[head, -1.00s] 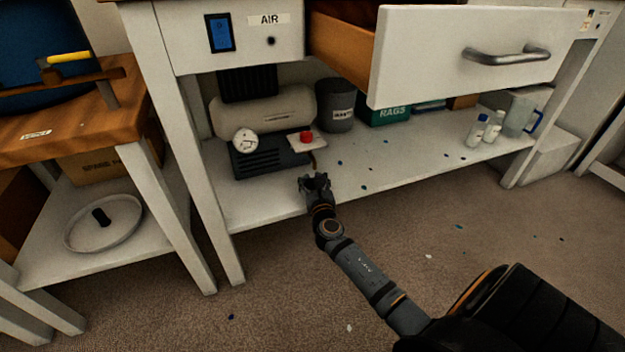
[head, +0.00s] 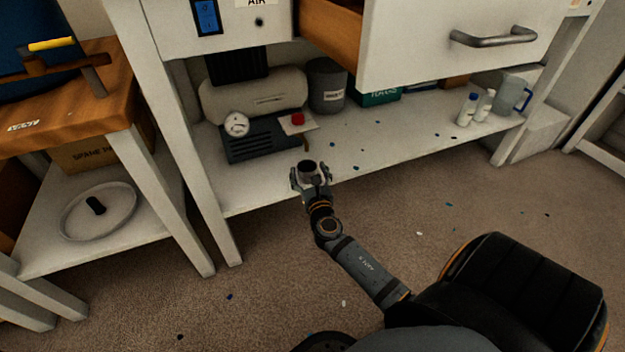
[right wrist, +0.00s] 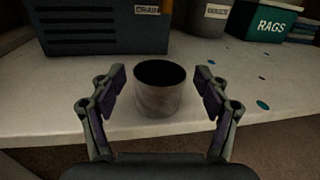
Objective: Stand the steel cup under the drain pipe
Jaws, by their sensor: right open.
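The steel cup (head: 309,170) stands upright near the front edge of the shelf, with its dark open mouth facing up. It also shows in the right wrist view (right wrist: 162,92), between the two fingers. My right gripper (head: 311,178) is open around the cup, with a visible gap on each side. What looks like the drain pipe (head: 307,143) is a short, thin brownish piece at the right end of the dark compressor base, behind the cup. A DRAIN label (right wrist: 148,10) shows on that base in the right wrist view. My left gripper is out of view.
The compressor (head: 262,140) with a gauge and red button stands behind. A grey waste bin (head: 326,86), green RAGS box (head: 380,95) and bottles (head: 467,110) are farther right. An open drawer (head: 440,40) overhangs the shelf. The shelf's right middle is clear apart from small chips.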

